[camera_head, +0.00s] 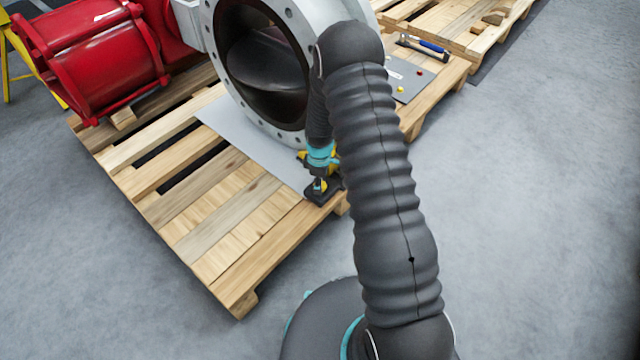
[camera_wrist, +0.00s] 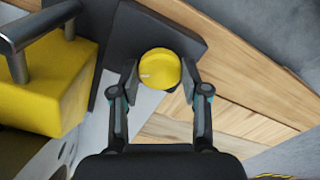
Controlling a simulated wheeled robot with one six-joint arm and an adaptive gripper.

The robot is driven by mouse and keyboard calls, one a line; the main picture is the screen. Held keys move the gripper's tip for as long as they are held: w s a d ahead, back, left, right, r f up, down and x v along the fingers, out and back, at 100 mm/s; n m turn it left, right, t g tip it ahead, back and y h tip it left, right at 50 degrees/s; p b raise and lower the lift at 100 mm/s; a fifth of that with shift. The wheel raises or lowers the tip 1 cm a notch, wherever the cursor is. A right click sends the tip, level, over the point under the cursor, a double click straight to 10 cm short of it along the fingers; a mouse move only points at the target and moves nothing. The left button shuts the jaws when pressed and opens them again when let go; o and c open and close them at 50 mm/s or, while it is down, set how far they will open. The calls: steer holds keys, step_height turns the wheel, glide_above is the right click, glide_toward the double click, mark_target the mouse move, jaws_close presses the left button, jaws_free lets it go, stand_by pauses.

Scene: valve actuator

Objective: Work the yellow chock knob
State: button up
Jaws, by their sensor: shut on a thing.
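The yellow chock knob (camera_wrist: 159,69) is a round yellow disc with a small white mark on its left side. It sits on a dark chock block (camera_wrist: 137,29) on the pallet's wood. My gripper (camera_wrist: 160,80) has one finger on each side of the knob and is shut on it. In the head view, my gripper (camera_head: 321,185) reaches down to the dark chock (camera_head: 325,196) near the pallet's front corner. My arm and gripper mostly hide the knob there.
A large grey flanged valve (camera_head: 262,60) stands on the wooden pallet (camera_head: 215,220), with a red actuator (camera_head: 95,60) at its left. A yellow block with a grey handle (camera_wrist: 45,80) is close left of the chock. A grey mat with small parts (camera_head: 408,80) lies behind my arm.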

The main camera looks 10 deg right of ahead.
steer(key=m+b, duration=0.1)
steer(key=m, duration=0.1)
steer(key=m+b, duration=0.1)
steer(key=m, duration=0.2)
steer(key=shift+w+m, duration=0.2)
steer(key=shift+m, duration=0.1)
steer(key=m+b, duration=0.1)
steer(key=m, duration=0.4)
steer(key=shift+b, duration=0.35)
steer(key=m+b, duration=0.1)
steer(key=m, duration=0.4)
steer(key=shift+m, duration=0.4)
steer(key=m+b, duration=0.1)
steer(key=m, duration=0.4)
steer(key=shift+w+r, duration=0.1)
steer(key=shift+m, duration=0.3)
steer(key=o, duration=1.1)
steer(key=shift+o, duration=0.2)
